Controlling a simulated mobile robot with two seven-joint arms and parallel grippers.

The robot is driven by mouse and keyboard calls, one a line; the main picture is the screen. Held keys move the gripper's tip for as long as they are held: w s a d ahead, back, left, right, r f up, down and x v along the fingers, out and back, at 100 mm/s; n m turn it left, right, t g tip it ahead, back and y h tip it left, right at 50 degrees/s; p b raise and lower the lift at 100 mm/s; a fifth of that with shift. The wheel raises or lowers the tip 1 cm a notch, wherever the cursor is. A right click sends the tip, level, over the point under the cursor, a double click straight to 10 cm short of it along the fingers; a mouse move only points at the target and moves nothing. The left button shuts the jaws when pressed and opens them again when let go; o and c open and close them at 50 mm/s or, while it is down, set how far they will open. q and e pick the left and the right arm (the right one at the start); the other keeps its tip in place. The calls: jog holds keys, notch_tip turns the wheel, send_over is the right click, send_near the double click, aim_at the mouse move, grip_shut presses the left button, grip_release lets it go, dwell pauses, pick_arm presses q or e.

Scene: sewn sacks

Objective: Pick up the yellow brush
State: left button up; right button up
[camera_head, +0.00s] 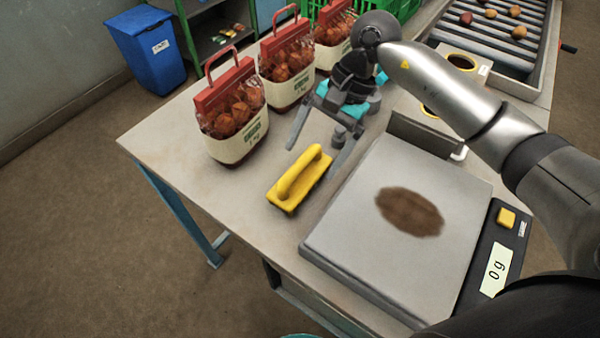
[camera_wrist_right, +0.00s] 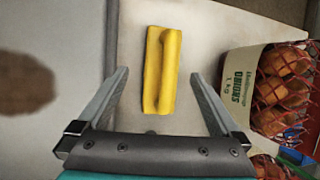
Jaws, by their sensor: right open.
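The yellow brush (camera_head: 300,178) lies on the table between the front onion sack and the scale, its arched handle facing up. In the right wrist view the brush (camera_wrist_right: 162,70) lies ahead of the fingers, roughly centred between them and lengthwise along their direction. My right gripper (camera_head: 318,148) is open and empty, just behind the brush in the head view. In the wrist view its two fingers (camera_wrist_right: 160,88) are spread wider than the brush, and neither appears to touch it. My left gripper is not in view.
Several filled onion sacks with red handles, the nearest (camera_head: 234,112), stand along the table's (camera_head: 170,142) left and back. A scale (camera_head: 345,228) with a brown stain, reading 0 g, is right of the brush. A blue bin (camera_head: 150,50) stands on the floor.

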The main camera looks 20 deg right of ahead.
aim_at(305, 165)
jog(key=shift+x, duration=1.05)
jog(key=shift+a+f, duration=0.2)
jog(key=shift+f, duration=0.35)
jog(key=x, duration=0.3)
jog(key=shift+w+a+f, duration=0.15)
jog(key=shift+w+f, duration=0.15)
jog(key=shift+a+f, duration=0.15)
jog(key=shift+f, duration=0.25)
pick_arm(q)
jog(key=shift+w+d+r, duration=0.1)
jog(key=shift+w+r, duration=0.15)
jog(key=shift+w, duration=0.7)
pick_arm(e)
jog(key=c, duration=0.6)
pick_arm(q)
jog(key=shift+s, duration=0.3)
pick_arm(e)
jog(key=c, duration=0.7)
